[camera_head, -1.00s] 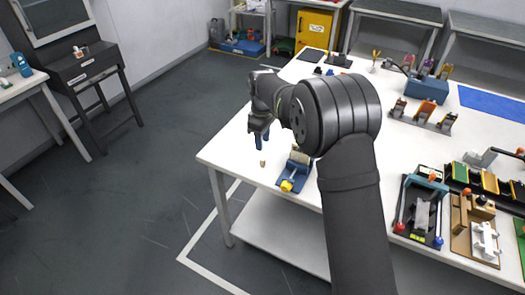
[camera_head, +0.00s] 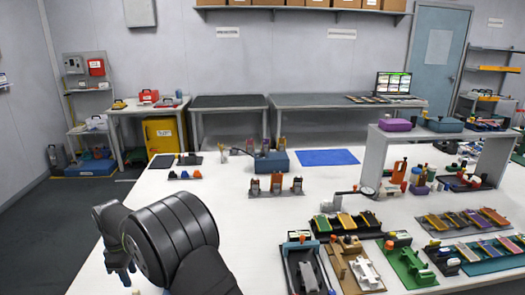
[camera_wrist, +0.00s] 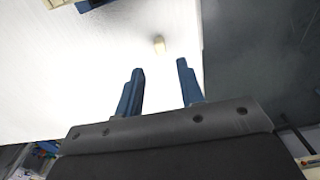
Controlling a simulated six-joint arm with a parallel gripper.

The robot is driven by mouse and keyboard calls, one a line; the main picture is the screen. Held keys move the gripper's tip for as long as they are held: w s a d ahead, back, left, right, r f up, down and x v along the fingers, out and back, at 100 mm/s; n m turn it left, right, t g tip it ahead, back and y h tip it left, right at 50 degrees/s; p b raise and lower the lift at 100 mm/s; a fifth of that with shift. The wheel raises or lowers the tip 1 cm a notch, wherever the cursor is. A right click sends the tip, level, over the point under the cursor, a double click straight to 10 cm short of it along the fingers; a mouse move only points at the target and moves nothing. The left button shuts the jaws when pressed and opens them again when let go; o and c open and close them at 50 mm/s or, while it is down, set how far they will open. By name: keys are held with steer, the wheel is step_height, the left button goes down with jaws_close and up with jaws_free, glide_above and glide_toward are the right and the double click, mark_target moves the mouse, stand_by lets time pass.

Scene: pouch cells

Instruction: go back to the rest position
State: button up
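My gripper (camera_head: 124,276) is at the near left of the white table in the head view, partly cut by my own dark arm. In the wrist view my gripper (camera_wrist: 160,85) shows two blue fingers spread apart with nothing between them.
A fixture with a blue-handled frame (camera_head: 301,268), a brown fixture (camera_head: 352,268) and a green one (camera_head: 407,266) stand at the front right. A grey shelf (camera_head: 372,160) stands on the table behind.

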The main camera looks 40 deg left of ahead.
mark_target(135, 291)
step_height(135, 291, down, 8)
steer(key=shift+r, duration=1.95)
steer(key=shift+f, duration=0.1)
steer(key=shift+r, duration=4.1)
step_height(135, 291, down, 12)
step_height(135, 291, up, 10)
steer(key=w+d+r, duration=0.4)
steer(key=w+r, duration=0.7)
steer(key=r, duration=0.1)
steer(key=shift+a+f, duration=0.1)
steer(key=shift+f, duration=2.15)
